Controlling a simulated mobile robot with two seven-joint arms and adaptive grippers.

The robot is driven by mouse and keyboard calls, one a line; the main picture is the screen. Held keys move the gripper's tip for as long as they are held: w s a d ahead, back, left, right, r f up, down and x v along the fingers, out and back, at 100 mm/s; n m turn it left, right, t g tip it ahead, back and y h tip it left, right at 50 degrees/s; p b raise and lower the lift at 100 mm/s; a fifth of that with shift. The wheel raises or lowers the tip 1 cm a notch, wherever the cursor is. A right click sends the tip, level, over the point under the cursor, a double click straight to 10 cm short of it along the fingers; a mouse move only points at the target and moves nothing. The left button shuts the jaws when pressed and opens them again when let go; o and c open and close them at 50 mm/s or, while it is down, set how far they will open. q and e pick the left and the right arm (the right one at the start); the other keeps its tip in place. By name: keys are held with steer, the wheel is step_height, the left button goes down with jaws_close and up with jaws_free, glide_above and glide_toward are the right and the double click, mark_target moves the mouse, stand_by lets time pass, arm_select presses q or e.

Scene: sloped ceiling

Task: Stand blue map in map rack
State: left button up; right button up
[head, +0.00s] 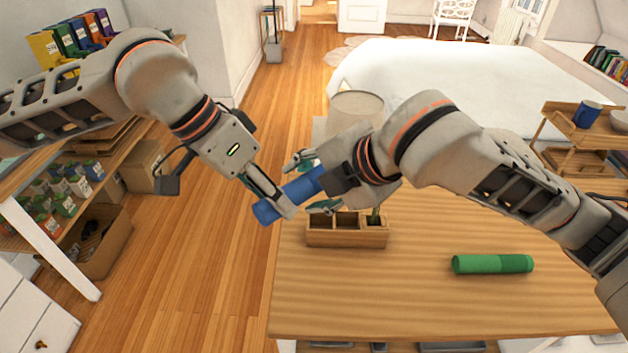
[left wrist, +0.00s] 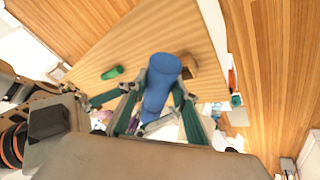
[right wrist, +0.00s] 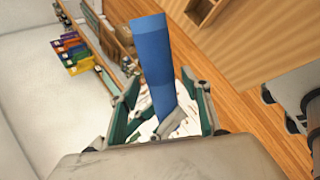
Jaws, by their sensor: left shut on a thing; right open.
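The blue map (head: 303,186) is a rolled tube held tilted in the air by the left part of the map rack. My left gripper (head: 279,201) is shut on it near its lower left end. My right gripper (head: 313,182) is open, with its fingers on either side of the map's other end. The map also lies between the fingers in the left wrist view (left wrist: 163,72) and the right wrist view (right wrist: 154,60). The wooden map rack (head: 347,240) stands on the table below the grippers. Its open compartments show, and a green upright piece stands at its right one.
A green rolled map (head: 493,264) lies on the wooden table (head: 420,310) at the right. A lampshade (head: 356,108) stands behind the right gripper. A small wooden stand with a blue mug (head: 587,114) is at the far right. The table front is mostly clear.

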steer(key=c, duration=1.2)
arm_select(q)
steer(key=o, duration=1.2)
arm_select(e)
steer(key=shift+c, duration=0.5)
